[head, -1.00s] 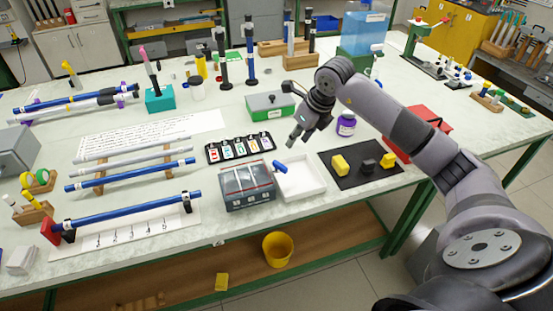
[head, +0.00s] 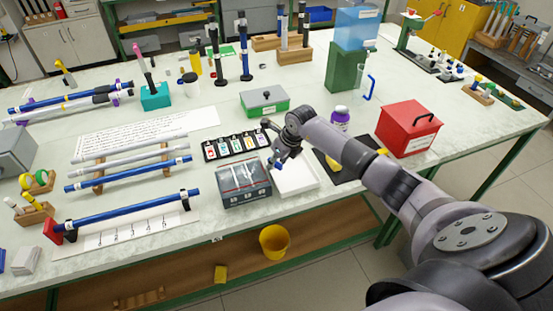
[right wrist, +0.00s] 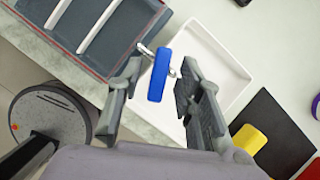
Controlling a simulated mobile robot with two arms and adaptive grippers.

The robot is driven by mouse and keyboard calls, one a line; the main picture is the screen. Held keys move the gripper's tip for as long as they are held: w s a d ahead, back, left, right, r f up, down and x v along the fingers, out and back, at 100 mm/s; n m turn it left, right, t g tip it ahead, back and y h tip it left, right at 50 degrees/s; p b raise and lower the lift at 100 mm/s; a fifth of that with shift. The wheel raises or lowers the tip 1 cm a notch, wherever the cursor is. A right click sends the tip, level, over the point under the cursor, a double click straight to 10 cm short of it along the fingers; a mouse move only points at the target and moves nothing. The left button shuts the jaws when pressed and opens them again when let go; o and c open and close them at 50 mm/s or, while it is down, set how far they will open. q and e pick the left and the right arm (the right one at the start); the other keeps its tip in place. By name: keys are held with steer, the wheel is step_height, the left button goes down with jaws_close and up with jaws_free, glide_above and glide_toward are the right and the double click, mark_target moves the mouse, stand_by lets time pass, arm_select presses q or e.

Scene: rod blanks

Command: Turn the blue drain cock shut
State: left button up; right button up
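The blue drain cock (right wrist: 159,78) is a bar handle on a short metal spout that comes out of the grey tank (right wrist: 92,30). The handle lies across the spout at an angle. In the head view the tank (head: 243,184) stands at the table's front, and the cock (head: 278,166) sits at its right side, partly hidden by my gripper. My right gripper (right wrist: 160,105) is open, with one finger on each side of the handle and visible gaps on both sides. A white tray (right wrist: 207,60) lies beside the tank under the spout. My left gripper is out of view.
A black mat with yellow blocks (right wrist: 250,140) lies right of the tray. A card rack (head: 237,144) is close behind the tank. A yellow bucket (head: 274,241) is below the table.

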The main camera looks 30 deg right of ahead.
jaws_close()
stand_by(0.4)
steer(key=shift+m, duration=0.3)
steer(key=m+h, duration=0.1)
steer(key=m, duration=0.1)
steer(key=a+m+h+b, duration=0.1)
steer(key=m, duration=0.2)
stand_by(0.4)
jaws_free()
steer(key=shift+d, duration=0.1)
stand_by(0.4)
